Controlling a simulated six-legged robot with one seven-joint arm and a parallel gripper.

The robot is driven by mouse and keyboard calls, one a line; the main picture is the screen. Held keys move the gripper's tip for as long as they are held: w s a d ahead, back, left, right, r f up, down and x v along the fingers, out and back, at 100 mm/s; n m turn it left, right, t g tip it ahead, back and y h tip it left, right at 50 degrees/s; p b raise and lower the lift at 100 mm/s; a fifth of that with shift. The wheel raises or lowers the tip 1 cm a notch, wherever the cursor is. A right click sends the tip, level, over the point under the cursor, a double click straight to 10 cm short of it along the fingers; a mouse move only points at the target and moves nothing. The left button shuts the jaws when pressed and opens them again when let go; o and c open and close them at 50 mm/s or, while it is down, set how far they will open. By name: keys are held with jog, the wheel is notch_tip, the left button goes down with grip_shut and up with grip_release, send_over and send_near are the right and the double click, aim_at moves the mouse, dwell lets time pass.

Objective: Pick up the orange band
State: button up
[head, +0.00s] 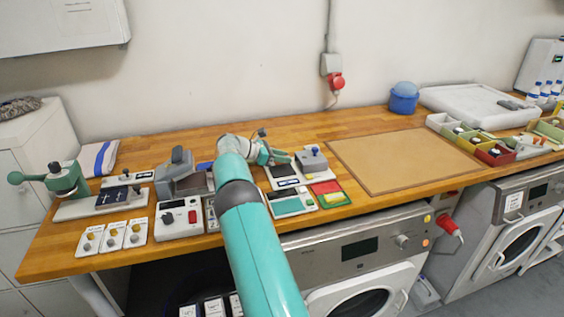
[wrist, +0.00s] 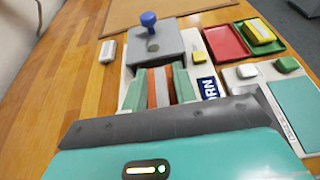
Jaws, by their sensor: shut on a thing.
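The orange band (wrist: 152,94), with a pale stripe along its middle, shows in the wrist view between the two green fingers of my gripper (wrist: 158,88). My gripper is shut on it, with a finger against each side. The band's near end is hidden behind the dark edge of my gripper, and its far end meets the front of a grey block with a blue knob (wrist: 166,45). I cannot tell whether the band is lifted off the surface below. In the head view my gripper (head: 277,157) is just left of the grey block, and the band cannot be made out.
A navy label (wrist: 208,88) lies right of the fingers. A red tray (wrist: 223,43) and a green tray with a yellow block (wrist: 260,32) are farther right. A white piece (wrist: 107,51) lies left of the grey block. A large tan mat (head: 400,160) lies clear on the bench.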

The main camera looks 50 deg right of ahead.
jog(key=s+a+r, duration=0.7)
jog(key=s+r, duration=0.1)
jog(key=s, duration=0.2)
jog(key=shift+s+a+r, duration=0.3)
